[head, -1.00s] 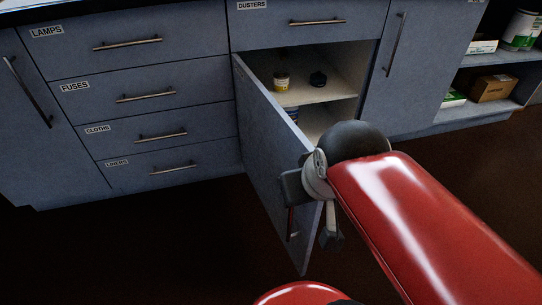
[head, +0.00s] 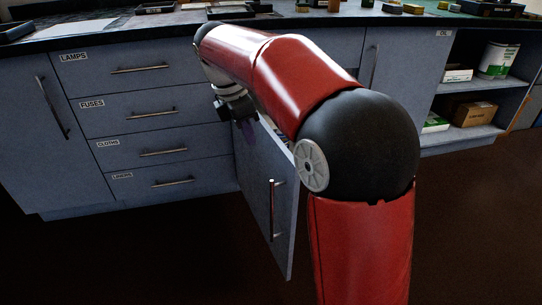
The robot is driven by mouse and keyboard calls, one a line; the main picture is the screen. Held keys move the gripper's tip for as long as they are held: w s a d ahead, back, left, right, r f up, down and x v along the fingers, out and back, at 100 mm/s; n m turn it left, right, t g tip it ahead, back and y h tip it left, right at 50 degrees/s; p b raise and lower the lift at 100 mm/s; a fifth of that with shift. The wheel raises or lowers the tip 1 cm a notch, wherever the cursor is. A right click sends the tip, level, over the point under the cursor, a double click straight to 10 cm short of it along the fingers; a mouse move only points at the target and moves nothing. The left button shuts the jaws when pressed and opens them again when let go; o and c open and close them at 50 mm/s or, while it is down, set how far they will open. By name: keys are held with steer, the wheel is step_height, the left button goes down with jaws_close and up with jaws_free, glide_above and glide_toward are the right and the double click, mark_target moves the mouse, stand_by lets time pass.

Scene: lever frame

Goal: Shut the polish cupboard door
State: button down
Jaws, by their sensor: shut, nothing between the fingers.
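The polish cupboard door (head: 254,195) is the blue-grey door standing ajar below the counter, hinged at its left and swung out towards me. Its upright metal handle (head: 271,210) is near the free edge on the outer face. My gripper (head: 247,128) is shut and empty. It points down near the upper part of the door towards the hinge side, well above and left of the handle. I cannot tell whether it touches the door.
Labelled drawers (head: 130,120) stand left of the door, all shut. A shut cupboard door (head: 400,75) and an open shelf with a cardboard box (head: 474,113) are at the right. The dark countertop (head: 100,35) holds small items. The floor in front is clear.

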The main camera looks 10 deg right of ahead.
mark_target(274, 158)
steer(key=shift+w+d+f+b, duration=0.2)
steer(key=shift+d+f+b, duration=0.1)
steer(key=shift+d+f, duration=1)
steer(key=shift+w+d+f+b, duration=0.25)
steer(key=shift+d+f, duration=0.55)
steer(key=shift+f, duration=1.05)
steer(key=shift+w+d+f+b, duration=0.1)
steer(key=shift+d+f+b, duration=0.25)
steer(key=shift+d+f, duration=0.95)
steer(key=shift+a+f, duration=0.25)
